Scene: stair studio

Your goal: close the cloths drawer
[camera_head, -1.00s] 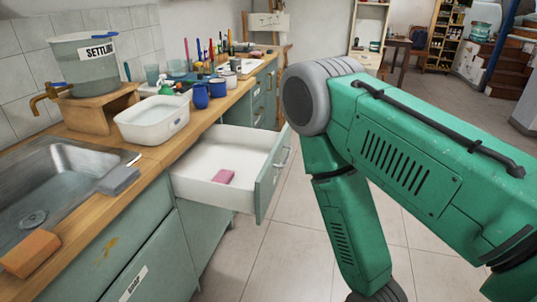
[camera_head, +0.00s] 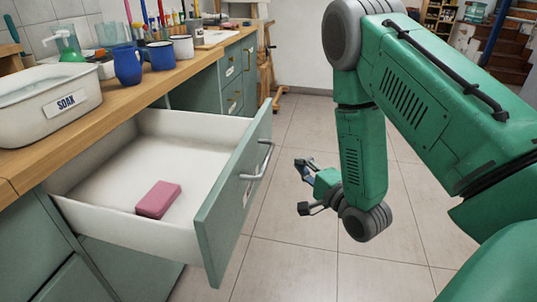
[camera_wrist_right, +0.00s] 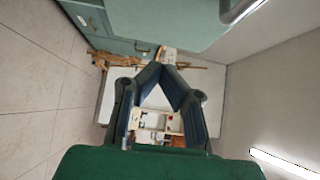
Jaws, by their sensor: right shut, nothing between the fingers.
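The drawer (camera_head: 120,150) is pulled well out of the counter, its white inside showing. Its grey-green front (camera_head: 225,215) bears a curved metal handle (camera_head: 258,162); any label is unreadable. A pink block (camera_head: 158,199) lies on the drawer floor. My right gripper (camera_head: 303,170) is to the right of the drawer front, apart from the handle. In the right wrist view my right gripper (camera_wrist_right: 160,68) has its fingertips together with nothing held, and a grey-green panel (camera_wrist_right: 160,18) with a metal handle (camera_wrist_right: 243,10) fills the top. My left gripper is out of view.
The wooden counter (camera_head: 105,106) holds a white SOAK tub (camera_head: 40,108), blue mugs (camera_head: 128,68) and a white mug (camera_head: 183,47). More cabinet drawers (camera_head: 232,82) stand beyond. The tiled floor (camera_head: 300,255) right of the drawer is clear around my arm.

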